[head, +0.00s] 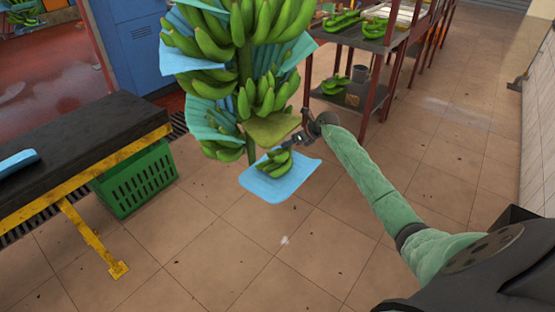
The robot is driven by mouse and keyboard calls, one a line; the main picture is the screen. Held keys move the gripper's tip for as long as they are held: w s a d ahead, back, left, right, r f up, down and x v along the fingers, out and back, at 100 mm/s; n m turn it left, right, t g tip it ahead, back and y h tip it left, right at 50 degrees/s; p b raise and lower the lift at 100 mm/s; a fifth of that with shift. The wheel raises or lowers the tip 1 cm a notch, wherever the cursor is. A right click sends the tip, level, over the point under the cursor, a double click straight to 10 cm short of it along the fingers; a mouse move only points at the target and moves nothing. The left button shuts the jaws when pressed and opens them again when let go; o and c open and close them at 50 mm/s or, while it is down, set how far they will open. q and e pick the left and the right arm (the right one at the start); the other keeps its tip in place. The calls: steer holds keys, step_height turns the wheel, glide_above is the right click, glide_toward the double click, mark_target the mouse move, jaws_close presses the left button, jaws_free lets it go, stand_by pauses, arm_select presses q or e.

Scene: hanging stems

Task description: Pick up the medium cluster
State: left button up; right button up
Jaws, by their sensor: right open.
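A hanging stem of green bananas (245,70) fills the upper middle, with several clusters in tiers. A small group of green bananas (275,163) shows at its lower end, over a light blue sheet (270,190). I cannot tell for sure which cluster is the medium one. My right gripper (299,139) is open beside the right side of the stem's lower end, close to the lower bananas. I cannot tell whether it touches them. My left gripper is not in view.
Blue sheets (205,115) sit between the tiers. A black-topped table (80,155) with yellow legs stands left, beside a green crate (135,180). A red-framed shelf (375,45) with banana clusters stands behind at right. The tiled floor in front is clear.

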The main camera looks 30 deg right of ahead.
steer(key=shift+w+a+f, duration=0.1)
steer(key=shift+w+f, duration=0.05)
steer(key=shift+f, duration=0.05)
jaws_close()
steer(key=shift+r, duration=0.1)
steer(key=shift+r, duration=0.15)
stand_by(0.4)
